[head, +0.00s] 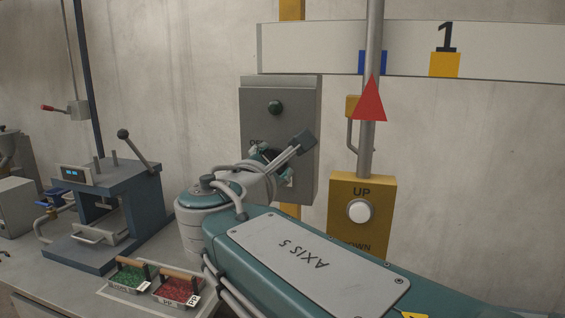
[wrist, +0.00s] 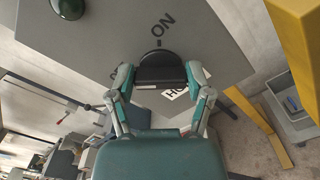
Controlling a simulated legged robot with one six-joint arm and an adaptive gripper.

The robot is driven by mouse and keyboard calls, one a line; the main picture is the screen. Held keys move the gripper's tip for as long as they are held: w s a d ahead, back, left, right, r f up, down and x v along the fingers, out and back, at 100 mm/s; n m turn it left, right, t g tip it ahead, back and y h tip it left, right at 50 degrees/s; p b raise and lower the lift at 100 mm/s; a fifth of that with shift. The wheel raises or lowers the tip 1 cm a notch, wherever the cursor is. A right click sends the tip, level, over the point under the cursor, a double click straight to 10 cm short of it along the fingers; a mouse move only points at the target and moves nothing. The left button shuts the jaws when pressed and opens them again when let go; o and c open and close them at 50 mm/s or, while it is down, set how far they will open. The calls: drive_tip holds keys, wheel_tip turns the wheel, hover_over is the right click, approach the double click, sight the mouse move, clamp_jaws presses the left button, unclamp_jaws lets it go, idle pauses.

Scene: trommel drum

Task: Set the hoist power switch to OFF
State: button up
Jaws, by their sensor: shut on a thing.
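The hoist power switch is a black rotary knob (wrist: 163,68) on a grey box (head: 305,100); the box face (wrist: 100,35) fills much of the wrist view. An "ON" mark with a short dash sits beside the knob. In the head view, lettering (head: 257,142) shows partly behind my arm. My gripper (wrist: 161,76) is shut on the knob, one finger at each end of its dark bar. In the head view my gripper (head: 266,152) is at the box front and hides the knob. I cannot tell which mark the knob points to.
A dark green dome (head: 275,107) is on the upper box face. A yellow UP/DOWN box (head: 375,188) with a white button stands right, below a pole with a red triangle (head: 370,101). A blue press (head: 115,210) and trays of green (head: 131,277) and red (head: 177,291) pellets are left.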

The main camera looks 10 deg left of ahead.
drive_tip(key=shift+a+f, duration=0.1)
drive_tip(key=shift+f, duration=0.25)
drive_tip(key=o, duration=1.1)
drive_tip(key=shift+o, duration=0.2)
drive_tip(key=shift+r, duration=0.1)
drive_tip(key=shift+r, duration=0.1)
drive_tip(key=s+a, duration=0.1)
drive_tip(key=s, duration=1.1)
drive_tip(key=shift+w, duration=0.1)
